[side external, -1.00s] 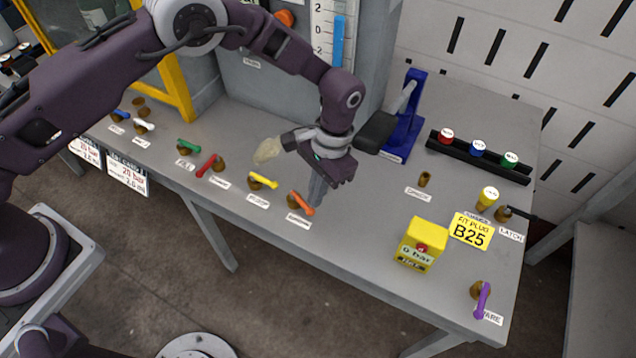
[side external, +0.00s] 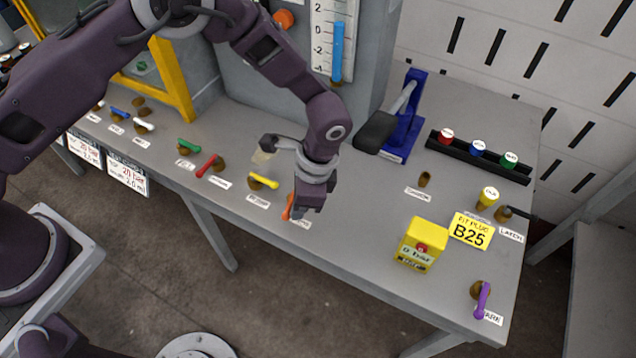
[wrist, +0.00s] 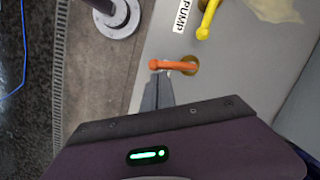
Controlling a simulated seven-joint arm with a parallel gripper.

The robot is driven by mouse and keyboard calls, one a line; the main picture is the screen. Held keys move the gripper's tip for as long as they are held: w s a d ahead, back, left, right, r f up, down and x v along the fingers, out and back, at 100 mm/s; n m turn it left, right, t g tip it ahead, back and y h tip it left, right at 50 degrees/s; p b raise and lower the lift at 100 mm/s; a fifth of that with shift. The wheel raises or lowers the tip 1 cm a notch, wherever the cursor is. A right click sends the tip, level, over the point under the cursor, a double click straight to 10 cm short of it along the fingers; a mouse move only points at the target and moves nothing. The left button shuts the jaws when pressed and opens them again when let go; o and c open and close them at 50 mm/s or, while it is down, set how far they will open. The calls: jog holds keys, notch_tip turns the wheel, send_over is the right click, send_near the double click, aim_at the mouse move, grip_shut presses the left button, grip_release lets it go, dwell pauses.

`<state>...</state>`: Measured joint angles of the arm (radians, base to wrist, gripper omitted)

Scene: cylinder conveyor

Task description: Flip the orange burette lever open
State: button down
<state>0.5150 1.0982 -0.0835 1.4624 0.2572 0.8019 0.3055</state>
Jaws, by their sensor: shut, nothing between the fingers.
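The orange lever (side external: 288,207) sits on a brown round base near the table's front edge, partly hidden by my gripper in the side view. In the wrist view the orange lever (wrist: 172,65) reaches from its base towards the table's front edge. My gripper (side external: 305,212) points down just right of the lever in the side view. Its fingers (wrist: 159,82) are shut and empty, with the tips close beside the lever's free end in the wrist view. I cannot tell if they touch it.
The yellow lever (side external: 264,181) stands left of the orange one, with the red lever (side external: 206,165) beyond it. A blue stand (side external: 403,135) is behind. The table between gripper and gauge box is clear.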

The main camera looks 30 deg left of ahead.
jog(key=shift+s+a+m+t, duration=0.2)
jog(key=shift+a+m, duration=0.1)
jog(key=shift+m, duration=0.45)
jog(key=shift+s+a+m+t, duration=0.1)
jog(key=shift+s+a+m, duration=0.15)
jog(key=shift+m, duration=0.5)
jog(key=shift+a+y, duration=0.2)
jog(key=shift+y, duration=0.1)
jog(key=v, duration=0.7)
jog(key=shift+d, duration=0.15)
jog(key=shift+r, duration=0.2)
notch_tip(320, 180, up, 7)
jog(key=n, duration=0.2)
send_over(290, 206)
jog(key=s+a+r+n+t+h, duration=0.1)
jog(key=s+a+r+n, duration=0.1)
jog(key=a+r, duration=0.3)
jog(key=s+a+r+n+t+h, duration=0.1)
jog(key=a+r+n, duration=0.1)
jog(key=r, duration=0.5)
jog(key=s+a+r+n+t, duration=0.2)
jog(key=s+a+r+n, duration=0.1)
jog(key=s, duration=0.5)
jog(key=s+a+r+n+t, duration=0.2)
jog(key=s+a+r+n, duration=0.2)
jog(key=s+a+n, duration=0.2)
jog(key=s, duration=0.2)
jog(key=shift+s+a+h, duration=0.25)
jog(key=shift+s+h, duration=0.1)
jog(key=shift+h, duration=0.05)
